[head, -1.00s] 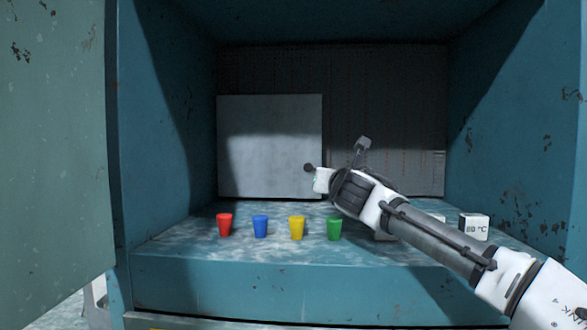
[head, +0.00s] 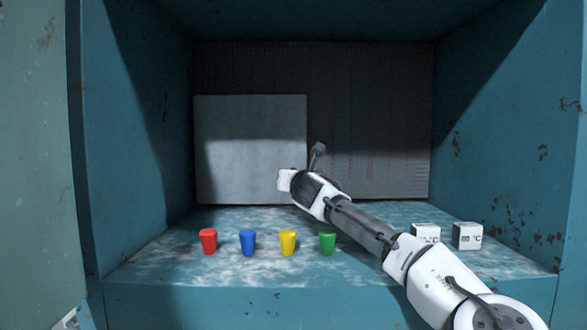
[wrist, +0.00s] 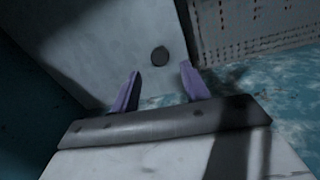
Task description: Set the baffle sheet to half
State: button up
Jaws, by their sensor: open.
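The baffle sheet (head: 250,130) is a pale grey upright panel covering roughly the left half of the dark perforated back wall. In the wrist view the sheet (wrist: 100,45) shows a dark round knob (wrist: 160,56) near its right edge. My gripper (head: 284,181) is in front of the sheet's lower right part and hides the knob in the head view. In the wrist view my gripper (wrist: 160,75) is open, with two purple fingers apart and nothing between them. The knob appears just beyond the fingertips, in line with the gap; contact cannot be told.
Red (head: 208,241), blue (head: 248,242), yellow (head: 288,242) and green (head: 327,243) cups stand along the front of the mottled floor (head: 150,265). Two white temperature blocks (head: 426,233) (head: 467,236) stand at right. Blue side walls (head: 500,130) enclose the space.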

jog(key=shift+w+a+p, duration=0.2)
jog(key=shift+w+p, duration=0.25)
jog(key=shift+w, duration=0.8)
jog(key=shift+w+a+p, duration=0.15)
jog(key=shift+w+p, duration=0.3)
jog(key=shift+w, duration=0.75)
jog(key=shift+c, duration=0.2)
grip_shut()
